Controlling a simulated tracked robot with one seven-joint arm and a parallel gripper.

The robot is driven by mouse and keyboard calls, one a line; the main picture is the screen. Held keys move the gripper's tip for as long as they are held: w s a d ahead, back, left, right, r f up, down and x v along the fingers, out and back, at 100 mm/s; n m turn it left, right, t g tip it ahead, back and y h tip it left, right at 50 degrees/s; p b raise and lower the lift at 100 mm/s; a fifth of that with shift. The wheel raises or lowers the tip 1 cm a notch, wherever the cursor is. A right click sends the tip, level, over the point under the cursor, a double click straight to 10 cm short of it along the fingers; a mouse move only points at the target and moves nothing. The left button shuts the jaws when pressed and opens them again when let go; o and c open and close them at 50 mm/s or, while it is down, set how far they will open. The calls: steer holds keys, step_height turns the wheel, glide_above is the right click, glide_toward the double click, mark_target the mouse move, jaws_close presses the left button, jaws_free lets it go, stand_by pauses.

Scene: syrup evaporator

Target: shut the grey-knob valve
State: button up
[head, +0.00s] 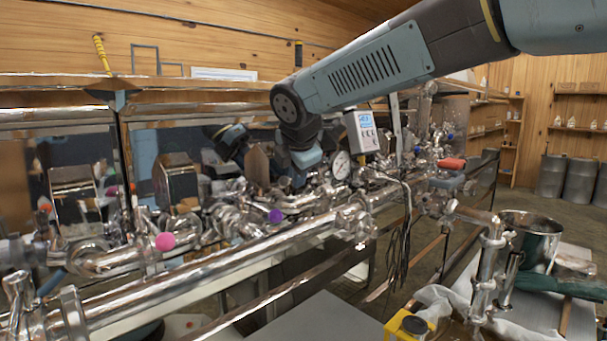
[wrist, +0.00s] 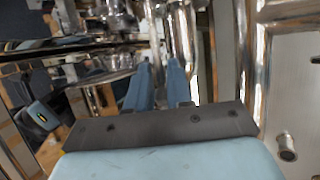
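My gripper (wrist: 160,75) shows in the wrist view as two blue fingers, apart, with a narrow gap between them. I see nothing clearly held in the gap; shiny metal pipes (wrist: 181,30) stand beyond the fingertips. In the head view my arm reaches down to the middle of the metal pipework, and the fingers cannot be made out there. I cannot pick out a grey-knob valve in either view; it may be hidden by my arm or blend with the grey metal. Whether the fingers touch anything is unclear.
Other knobs on the pipework are pink (head: 165,241), purple (head: 275,215) and red (head: 452,163). A round gauge (head: 341,165) and a box with a display (head: 362,132) stand right of my gripper. A long shiny pipe (head: 230,262) runs along the front. A metal pot (head: 530,240) is at right.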

jaws_close()
stand_by(1.4)
